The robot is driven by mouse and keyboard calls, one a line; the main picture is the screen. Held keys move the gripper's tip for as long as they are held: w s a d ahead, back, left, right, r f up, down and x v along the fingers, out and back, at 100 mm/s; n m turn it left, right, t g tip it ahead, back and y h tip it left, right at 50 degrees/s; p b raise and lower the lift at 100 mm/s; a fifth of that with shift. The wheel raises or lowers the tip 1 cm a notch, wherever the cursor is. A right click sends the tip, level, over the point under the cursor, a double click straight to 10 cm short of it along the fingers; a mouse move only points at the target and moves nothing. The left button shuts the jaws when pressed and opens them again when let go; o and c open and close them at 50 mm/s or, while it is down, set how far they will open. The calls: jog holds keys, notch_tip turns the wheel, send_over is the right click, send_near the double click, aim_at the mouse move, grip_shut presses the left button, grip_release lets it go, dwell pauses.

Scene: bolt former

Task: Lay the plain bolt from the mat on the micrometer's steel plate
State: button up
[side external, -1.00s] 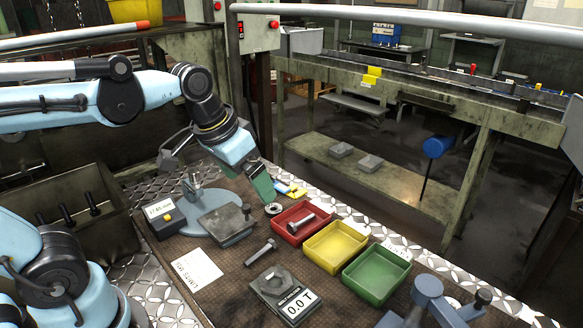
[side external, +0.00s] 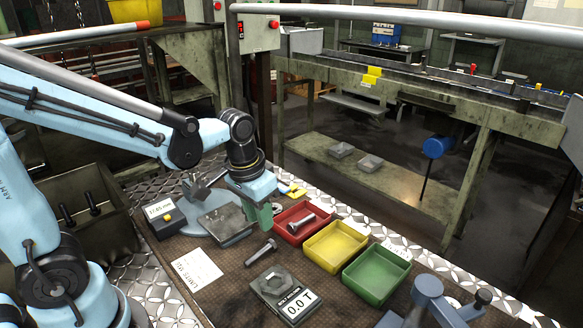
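The plain bolt (side external: 260,252) lies on its side on the brown mat (side external: 232,283), in front of the red tray. The micrometer has a grey-blue base, a small display (side external: 161,211) at its left and a dark steel plate (side external: 225,224). I see no bolt on the plate; its right rear edge is close to my gripper. My gripper (side external: 265,220) points down, with green fingers, between the plate and the red tray, behind the bolt and apart from it. The fingers overlap in this view, so their opening is unclear. No held thing shows.
The red tray (side external: 289,236) holds another bolt (side external: 301,224). A yellow tray (side external: 335,262) and a green tray (side external: 376,290) stand beside it. A gauge reading 0.0 T (side external: 297,304) and a white card (side external: 197,268) lie at the front. A dark bin (side external: 112,237) stands left.

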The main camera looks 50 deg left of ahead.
aim_at(265, 247)
jog(key=shift+w+d+f+g, duration=0.1)
jog(key=shift+w+f+g, duration=0.25)
jog(key=shift+f, duration=0.5)
jog(key=shift+w+f+g, duration=0.1)
jog(key=shift+f+g, duration=0.45)
jog(key=shift+f, duration=2.65)
grip_shut()
jog(key=shift+r, duration=1.75)
